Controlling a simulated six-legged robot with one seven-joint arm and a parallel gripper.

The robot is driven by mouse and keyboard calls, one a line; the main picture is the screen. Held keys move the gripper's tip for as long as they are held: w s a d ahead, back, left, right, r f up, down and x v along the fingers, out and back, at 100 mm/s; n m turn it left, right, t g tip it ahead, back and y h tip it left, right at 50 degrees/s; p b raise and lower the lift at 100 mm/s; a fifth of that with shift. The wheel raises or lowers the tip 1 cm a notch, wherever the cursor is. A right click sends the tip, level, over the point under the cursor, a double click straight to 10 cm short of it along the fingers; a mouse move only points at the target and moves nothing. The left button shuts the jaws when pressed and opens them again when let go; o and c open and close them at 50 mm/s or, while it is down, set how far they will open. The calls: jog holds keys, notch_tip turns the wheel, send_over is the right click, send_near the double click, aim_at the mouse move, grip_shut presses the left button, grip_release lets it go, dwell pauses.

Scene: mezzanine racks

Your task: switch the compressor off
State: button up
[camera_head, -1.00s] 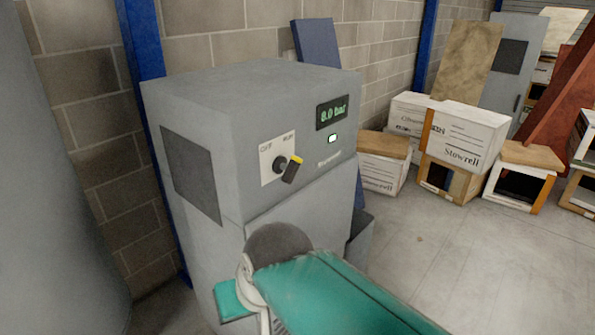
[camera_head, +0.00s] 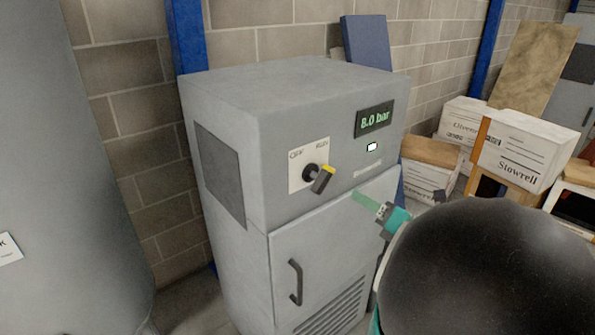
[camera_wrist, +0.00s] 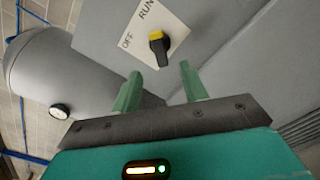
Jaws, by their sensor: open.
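The compressor (camera_head: 240,110) is a grey cabinet by the brick wall. Its front carries a white switch plate (camera_head: 296,176) marked OFF on the left and RUN on the right. A black rotary switch with a yellow-tipped handle (camera_head: 323,180) sits on it, the yellow end toward RUN. The display (camera_head: 375,119) reads 8.0 bar, with a lit indicator below it. In the wrist view the switch (camera_wrist: 159,48) is ahead of the fingers and apart from them. My gripper (camera_wrist: 160,80) is open and empty. In the head view, part of it shows right of the switch (camera_head: 366,200).
A large grey tank (camera_head: 60,170) stands left of the compressor. A door handle (camera_head: 295,282) and vent slats are low on the cabinet front. Cardboard boxes (camera_head: 520,152) and boards are stacked at the right. A blue post (camera_head: 187,40) rises behind.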

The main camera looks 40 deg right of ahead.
aim_at(324, 181)
jog(key=w, duration=1.3)
jog(key=shift+w+a, duration=0.35)
grip_shut()
jog(key=shift+n, duration=0.3)
jog(key=n, duration=0.3)
jog(key=shift+a, duration=0.1)
jog(key=n, duration=0.4)
jog(key=shift+a+r, duration=0.1)
jog(key=shift+a, duration=0.05)
jog(key=n, duration=0.6)
jog(key=shift+a+n, duration=0.2)
jog(key=shift+n, duration=1)
